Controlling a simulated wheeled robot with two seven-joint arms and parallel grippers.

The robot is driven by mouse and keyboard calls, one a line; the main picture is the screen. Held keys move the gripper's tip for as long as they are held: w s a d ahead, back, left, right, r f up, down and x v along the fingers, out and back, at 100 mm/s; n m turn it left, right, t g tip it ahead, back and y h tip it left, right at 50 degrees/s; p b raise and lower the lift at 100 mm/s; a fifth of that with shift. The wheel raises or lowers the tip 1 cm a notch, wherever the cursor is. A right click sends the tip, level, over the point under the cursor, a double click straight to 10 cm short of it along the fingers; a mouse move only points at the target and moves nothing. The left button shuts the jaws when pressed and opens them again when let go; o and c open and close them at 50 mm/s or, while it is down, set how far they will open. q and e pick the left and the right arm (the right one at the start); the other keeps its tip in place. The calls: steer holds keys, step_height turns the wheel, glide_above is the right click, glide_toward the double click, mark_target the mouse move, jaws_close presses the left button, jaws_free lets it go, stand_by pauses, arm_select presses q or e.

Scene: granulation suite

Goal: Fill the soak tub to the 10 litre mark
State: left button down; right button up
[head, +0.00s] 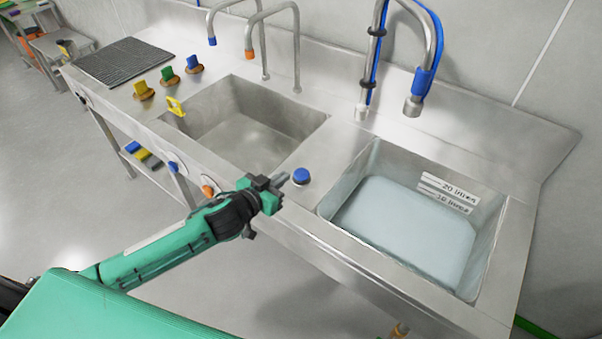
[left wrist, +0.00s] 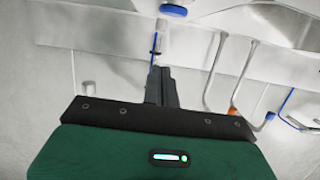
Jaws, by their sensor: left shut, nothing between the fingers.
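The soak tub (head: 345,190) is the right-hand steel basin, with pale bluish water (head: 405,225) in it. A white level label (head: 448,192) on its inner wall reads 20 litres above 10 litres. The water's edge lies close to the lower line; I cannot tell exactly where. A tap with a blue-sleeved spout (head: 413,106) stands behind the tub, and I see no stream. My left gripper (head: 284,180) is shut and empty, just left of a round blue button (head: 301,176). The left wrist view shows its closed fingers (left wrist: 161,85). My right gripper is out of view.
A second basin (head: 240,125) stands to the left, with a yellow clip (head: 175,106) on its rim. Two thin taps (head: 272,45) rise behind it. Coloured knobs (head: 167,74) and a ribbed drainer (head: 125,62) are farther left. The floor in front is clear.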

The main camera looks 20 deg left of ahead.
arm_select(q)
steer(key=p, duration=0.3)
glide_above(301, 180)
steer(key=shift+s+a+f, duration=0.1)
steer(key=shift+s+f, duration=0.1)
steer(key=shift+f, duration=0.65)
steer(key=f, duration=0.3)
steer(key=shift+w+f, duration=0.2)
steer(key=shift+w, duration=0.1)
steer(key=shift+f, duration=0.6)
